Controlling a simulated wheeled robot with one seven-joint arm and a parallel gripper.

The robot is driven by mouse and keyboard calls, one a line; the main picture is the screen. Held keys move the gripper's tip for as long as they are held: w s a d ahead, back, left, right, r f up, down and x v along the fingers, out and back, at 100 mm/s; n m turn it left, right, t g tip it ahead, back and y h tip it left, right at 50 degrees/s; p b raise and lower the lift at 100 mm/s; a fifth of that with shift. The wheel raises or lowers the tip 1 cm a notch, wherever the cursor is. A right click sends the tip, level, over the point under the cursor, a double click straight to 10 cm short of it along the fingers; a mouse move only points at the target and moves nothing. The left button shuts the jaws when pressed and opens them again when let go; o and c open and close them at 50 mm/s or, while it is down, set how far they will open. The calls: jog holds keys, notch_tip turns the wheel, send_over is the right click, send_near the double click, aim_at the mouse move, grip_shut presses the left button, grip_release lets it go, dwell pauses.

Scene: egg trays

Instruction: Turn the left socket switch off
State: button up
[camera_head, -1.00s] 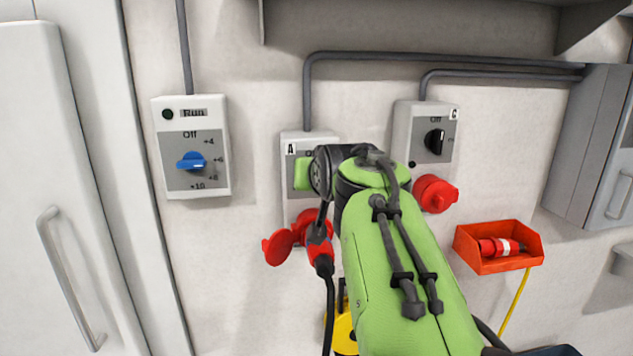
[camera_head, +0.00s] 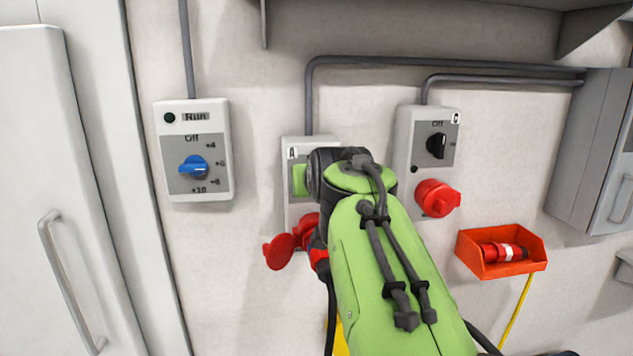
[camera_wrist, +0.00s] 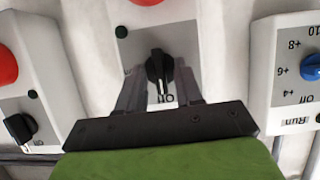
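The left socket box (camera_head: 291,216), marked A, is on the wall, mostly covered by my green arm in the head view. Its red socket with open lid (camera_head: 281,250) shows below. The wrist view, upside down, shows its grey panel (camera_wrist: 136,48) with a black switch knob (camera_wrist: 157,68) and the word Off near the picture's bottom. The knob's long side runs roughly up and down the panel. My gripper (camera_wrist: 160,84) is open, with one finger on each side of the knob. I cannot tell whether they touch it. The head view hides the fingers.
Box C (camera_head: 403,150) with a black knob and red socket stands to the right. A box with a blue knob (camera_head: 193,167) is to the left. A red bin (camera_head: 488,268) holds a red plug at the right.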

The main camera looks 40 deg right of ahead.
jog(key=p+v, duration=0.2)
jog(key=v, duration=1.3)
jog(key=shift+s+a, duration=0.25)
jog(key=shift+s, duration=0.05)
jog(key=shift+r, duration=0.1)
